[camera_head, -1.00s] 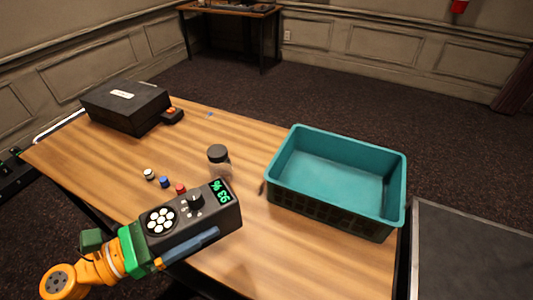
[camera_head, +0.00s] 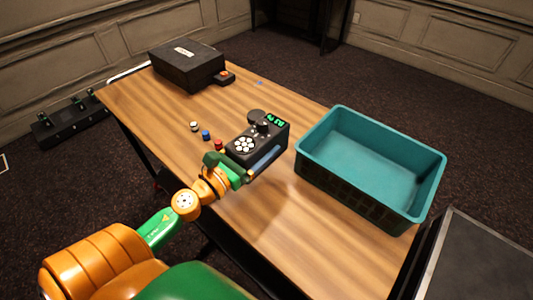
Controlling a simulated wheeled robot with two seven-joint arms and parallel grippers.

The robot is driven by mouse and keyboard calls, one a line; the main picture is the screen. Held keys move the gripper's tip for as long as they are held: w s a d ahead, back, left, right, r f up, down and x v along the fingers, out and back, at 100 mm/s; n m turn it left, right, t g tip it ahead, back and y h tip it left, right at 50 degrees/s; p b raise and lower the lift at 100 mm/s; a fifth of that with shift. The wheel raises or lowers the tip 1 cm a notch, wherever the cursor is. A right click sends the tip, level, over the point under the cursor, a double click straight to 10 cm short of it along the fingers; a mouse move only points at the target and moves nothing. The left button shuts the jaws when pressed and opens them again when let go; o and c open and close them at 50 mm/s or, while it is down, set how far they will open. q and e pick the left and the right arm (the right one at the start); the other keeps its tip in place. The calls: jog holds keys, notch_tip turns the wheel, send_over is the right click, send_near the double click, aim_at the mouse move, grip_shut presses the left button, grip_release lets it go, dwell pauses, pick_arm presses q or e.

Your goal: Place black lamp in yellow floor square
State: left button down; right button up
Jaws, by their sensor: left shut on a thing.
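A black lamp (camera_head: 257,143), a box with a round cluster of white lights and a green display, is in the head view over the middle of the wooden table. My left gripper (camera_head: 252,164) is shut on it at its near side; the fingertips are partly hidden. I cannot tell whether the lamp touches the table. No yellow floor square shows in this view. My right gripper is not in view.
A teal crate (camera_head: 340,186) stands to the right on the table (camera_head: 285,235). A black case (camera_head: 187,66) lies at the far left. Small white, blue and red-topped items (camera_head: 206,135) stand beside the lamp. Carpet (camera_head: 60,185) shows at left.

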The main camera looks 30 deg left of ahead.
pick_arm(q)
jog(key=w+a+f+b, duration=0.1)
jog(key=f, duration=0.1)
jog(key=w+f+b, duration=0.1)
jog(key=w+f, duration=0.1)
jog(key=w+a+f+b, duration=0.1)
jog(key=w, duration=0.1)
jog(key=shift+a+f+b, duration=0.3)
jog(key=shift+f+b, duration=0.05)
jog(key=shift+f, duration=0.05)
jog(key=f, duration=0.1)
jog(key=f+b, duration=0.1)
jog(key=f, duration=0.1)
jog(key=shift+w+a+f+b, duration=0.1)
jog(key=shift+w+f+b, duration=0.2)
jog(key=shift+f+b, duration=0.1)
jog(key=shift+r, duration=0.1)
grip_release()
jog(key=shift+s, duration=0.1)
